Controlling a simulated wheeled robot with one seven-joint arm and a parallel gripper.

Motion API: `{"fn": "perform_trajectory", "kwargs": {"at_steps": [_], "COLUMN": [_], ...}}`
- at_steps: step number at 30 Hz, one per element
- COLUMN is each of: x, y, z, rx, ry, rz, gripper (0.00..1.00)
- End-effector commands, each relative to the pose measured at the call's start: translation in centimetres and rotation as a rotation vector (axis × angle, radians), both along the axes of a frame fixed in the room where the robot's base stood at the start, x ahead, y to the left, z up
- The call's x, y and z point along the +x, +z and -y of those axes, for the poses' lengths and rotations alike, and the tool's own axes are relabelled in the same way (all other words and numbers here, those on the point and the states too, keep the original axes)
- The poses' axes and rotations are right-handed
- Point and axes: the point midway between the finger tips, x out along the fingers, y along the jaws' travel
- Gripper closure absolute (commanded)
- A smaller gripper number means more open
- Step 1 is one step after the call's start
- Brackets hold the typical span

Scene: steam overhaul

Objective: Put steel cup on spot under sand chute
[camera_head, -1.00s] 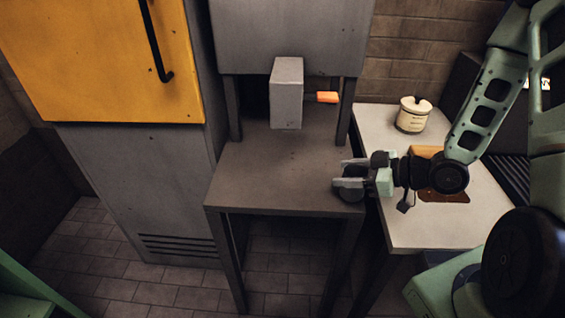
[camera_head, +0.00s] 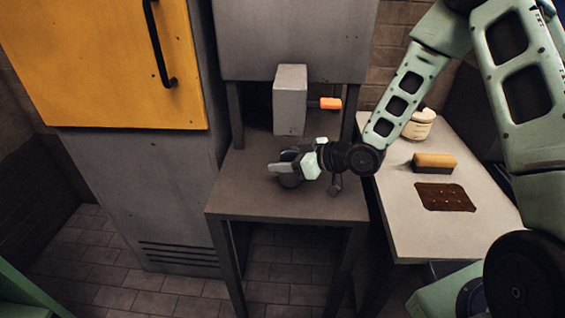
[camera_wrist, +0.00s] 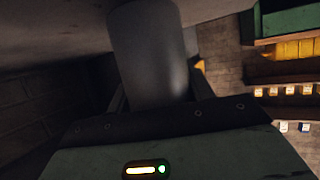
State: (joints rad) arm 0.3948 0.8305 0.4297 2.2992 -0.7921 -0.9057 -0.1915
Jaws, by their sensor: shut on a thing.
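In the wrist view the cup (camera_wrist: 150,50) stands out as a smooth grey cylinder between the fingers. The sand chute (camera_head: 290,100) is a grey box hanging above the rear of the dark metal stand (camera_head: 240,200), with an orange-tipped lever (camera_head: 330,104) on its right. The cup is over the stand's top, in front of and below the chute. I cannot tell if it touches the top. No marked spot is visible.
A pale side table (camera_head: 415,240) at right holds a lidded jar (camera_head: 419,125), a brush with a tan top (camera_head: 434,162) and a dark brown mat (camera_head: 445,197). A yellow-doored cabinet (camera_head: 110,60) is at left.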

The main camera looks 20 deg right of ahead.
Motion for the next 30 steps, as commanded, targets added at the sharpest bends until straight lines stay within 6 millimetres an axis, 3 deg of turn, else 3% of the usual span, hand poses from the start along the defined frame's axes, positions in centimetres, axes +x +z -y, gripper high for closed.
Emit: {"fn": "perform_trajectory", "kwargs": {"at_steps": [1, 6, 17, 18, 20, 30], "x": [0.6, 0.5, 0.5, 0.5, 0.5, 0.5], "y": [0.1, -1.5, -1.9, -1.8, -1.8, -1.5], "z": [-0.7, -0.5, -0.5, -0.5, -0.5, -0.5], "rx": [0.001, 0.001, 0.000, 0.000, 0.000, 0.000], "ry": [0.003, -0.001, 0.000, 0.000, 0.000, 0.000], "rz": [0.001, -0.003, 0.000, 0.000, 0.000, 0.000], "gripper": [0.72, 0.72, 0.72, 0.43, 0.27, 0.27]}}
